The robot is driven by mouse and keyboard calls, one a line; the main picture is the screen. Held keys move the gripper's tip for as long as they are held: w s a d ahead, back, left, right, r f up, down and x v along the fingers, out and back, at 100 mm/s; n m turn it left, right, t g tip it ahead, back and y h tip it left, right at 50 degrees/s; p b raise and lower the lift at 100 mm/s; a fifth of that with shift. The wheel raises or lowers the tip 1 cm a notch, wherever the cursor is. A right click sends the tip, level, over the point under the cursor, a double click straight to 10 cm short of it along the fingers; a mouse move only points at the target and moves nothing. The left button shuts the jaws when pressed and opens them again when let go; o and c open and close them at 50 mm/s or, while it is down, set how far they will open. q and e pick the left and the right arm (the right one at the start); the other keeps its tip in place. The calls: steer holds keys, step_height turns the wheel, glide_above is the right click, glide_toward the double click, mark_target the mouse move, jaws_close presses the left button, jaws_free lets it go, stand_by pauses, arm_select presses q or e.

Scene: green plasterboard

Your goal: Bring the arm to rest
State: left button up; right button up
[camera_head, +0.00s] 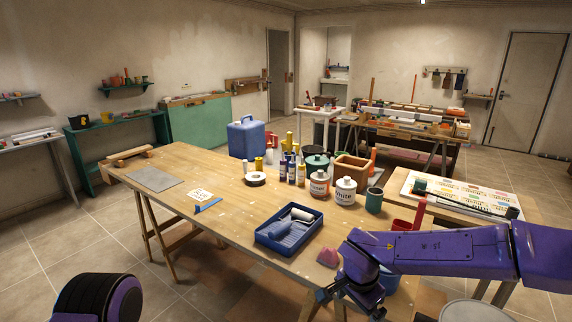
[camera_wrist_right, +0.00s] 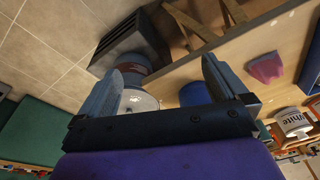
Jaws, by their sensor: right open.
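My right arm, purple, comes in from the right in the head view.
On the table, a pink block (camera_head: 328,257) lies near my right arm. A blue paint tray (camera_head: 272,243) with a roller, paint cans (camera_head: 345,192), bottles and a blue jug (camera_head: 246,138) stand behind. A side table (camera_head: 400,182) with a colour chart is at right. The table's left part is mostly clear.

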steer(key=s+d+f+t+h+b, duration=0.1)
steer(key=s+d+f, duration=0.2)
steer(key=f, duration=0.3)
steer(key=s+d+f+m+t+h+b, duration=0.1)
steer(key=s+d+f+t, duration=0.15)
steer(key=f, duration=0.45)
steer(key=s+d+f+t+h+b, duration=0.1)
steer(key=s+d+f, duration=0.15)
steer(key=f, duration=0.35)
steer(key=s+d+f+n+g+b, duration=0.1)
steer(key=s+d+f+n, duration=0.1)
steer(key=s+f, duration=0.2)
steer(key=s+d+f+n+b, duration=0.1)
steer(key=s+f, duration=0.3)
steer(key=s, duration=0.7)
steer(key=s+d+f+n+g+y+b, duration=0.1)
steer(key=s+d+f+n+b, duration=0.1)
steer(key=s, duration=0.5)
step_height(320, 180, down, 3)
steer(key=shift+s+d+r+n+g, duration=0.15)
steer(key=shift+s+d+n+g, duration=0.2)
steer(key=shift+d, duration=0.1)
steer(key=shift+w, duration=0.1)
